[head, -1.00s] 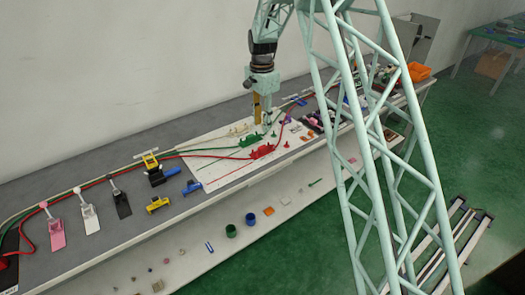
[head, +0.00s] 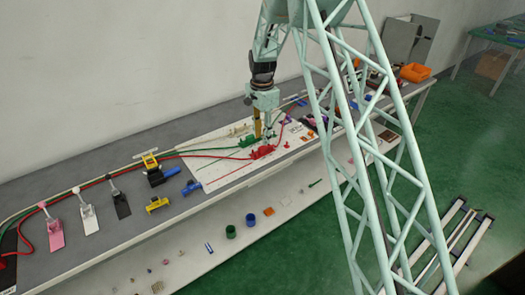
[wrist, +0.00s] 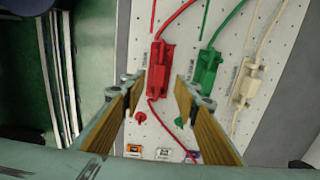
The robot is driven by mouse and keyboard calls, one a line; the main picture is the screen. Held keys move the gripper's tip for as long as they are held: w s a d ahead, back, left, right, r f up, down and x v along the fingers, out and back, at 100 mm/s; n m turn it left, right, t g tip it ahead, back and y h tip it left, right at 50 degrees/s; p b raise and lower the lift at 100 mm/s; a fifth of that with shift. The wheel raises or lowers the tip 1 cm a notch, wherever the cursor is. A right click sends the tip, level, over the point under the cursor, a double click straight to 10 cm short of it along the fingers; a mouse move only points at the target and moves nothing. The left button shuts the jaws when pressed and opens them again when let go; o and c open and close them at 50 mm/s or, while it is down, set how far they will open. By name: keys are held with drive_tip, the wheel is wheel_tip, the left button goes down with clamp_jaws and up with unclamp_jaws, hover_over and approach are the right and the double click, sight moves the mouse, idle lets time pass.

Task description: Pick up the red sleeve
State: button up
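The red sleeve appears to be the red block-like fitting (head: 263,151) on the white perforated board, with a red cable at both ends. In the wrist view the red fitting (wrist: 158,68) lies just beyond my fingertips, roughly centred between them. My gripper (head: 264,137) points down over the board, close to the red fitting. In the wrist view my gripper (wrist: 160,86) has its two fingers apart with nothing between them. I cannot tell the exact height of the fingertips above the fitting.
A green fitting (wrist: 207,68) and a cream one (wrist: 246,84) sit right of the red one in the wrist view. A small red peg (wrist: 141,116) stands nearby. Levers and blue and yellow parts line the bench to the left. Cables run along the board.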

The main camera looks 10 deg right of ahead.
sight(262, 147)
drive_tip(key=shift+f, duration=0.1)
drive_tip(key=shift+f+b, duration=0.4)
drive_tip(key=shift+f, duration=2.15)
drive_tip(key=shift+c, duration=0.3)
drive_tip(key=c, duration=0.8)
